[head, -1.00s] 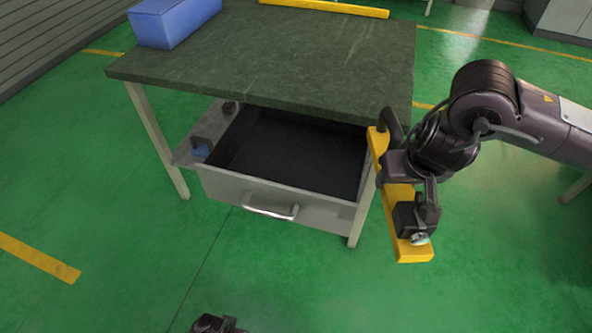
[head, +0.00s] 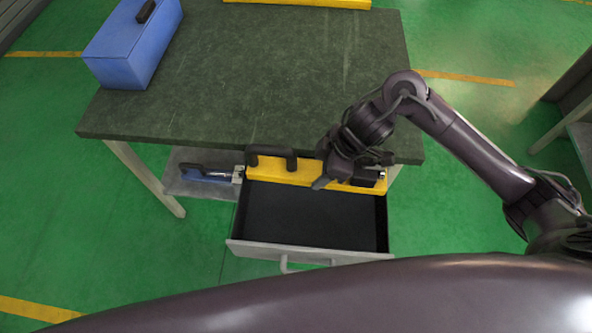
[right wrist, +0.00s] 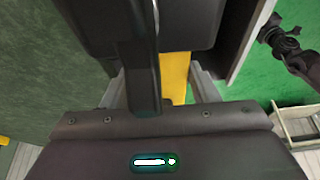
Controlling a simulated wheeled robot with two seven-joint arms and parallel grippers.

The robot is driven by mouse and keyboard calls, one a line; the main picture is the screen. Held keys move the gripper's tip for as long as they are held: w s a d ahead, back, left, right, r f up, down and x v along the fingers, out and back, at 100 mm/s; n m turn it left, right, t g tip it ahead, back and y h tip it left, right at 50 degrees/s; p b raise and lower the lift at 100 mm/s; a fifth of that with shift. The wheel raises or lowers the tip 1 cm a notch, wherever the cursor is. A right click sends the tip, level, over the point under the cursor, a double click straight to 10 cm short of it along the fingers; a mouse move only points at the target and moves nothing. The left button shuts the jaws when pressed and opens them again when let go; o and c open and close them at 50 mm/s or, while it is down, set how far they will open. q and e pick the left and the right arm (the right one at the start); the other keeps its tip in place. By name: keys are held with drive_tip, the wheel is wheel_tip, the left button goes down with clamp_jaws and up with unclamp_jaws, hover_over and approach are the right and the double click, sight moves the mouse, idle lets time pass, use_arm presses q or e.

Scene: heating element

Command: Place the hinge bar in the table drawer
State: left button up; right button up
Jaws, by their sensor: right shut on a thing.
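In the right wrist view a yellow strip of the bar (right wrist: 176,75) shows past the dark gripper body. The drawer's dark floor looks empty in front of the bar. A dark jointed part at the right wrist view's upper right looks like my left gripper (right wrist: 280,40); its jaws are unclear.
The dark green tabletop (head: 260,80) overhangs the drawer's back. A blue box (head: 125,50) stands at its left, and a yellow bar (head: 310,3) lies at its far edge. A blue-handled tool (head: 205,176) lies on a side shelf left of the drawer.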

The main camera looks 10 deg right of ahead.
drive_tip(key=shift+w+r, duration=0.15)
drive_tip(key=shift+f+n, duration=0.3)
use_arm(q)
drive_tip(key=f+b, duration=0.2)
drive_tip(key=shift+s+a+f+b, duration=0.1)
drive_tip(key=shift+a+f+b, duration=0.05)
drive_tip(key=shift+a+b, duration=0.25)
use_arm(e)
approach(309, 208)
drive_tip(key=x, duration=0.5)
drive_tip(key=shift+w+f, duration=0.1)
drive_tip(key=shift+w, duration=0.1)
drive_tip(key=shift+f, duration=0.1)
drive_tip(key=o, duration=1.7)
drive_tip(key=shift+s, duration=0.1)
drive_tip(key=shift+c, duration=0.2)
use_arm(q)
drive_tip(key=shift+r+p, duration=0.75)
drive_tip(key=shift+p, duration=0.05)
use_arm(e)
drive_tip(key=v, duration=1.2)
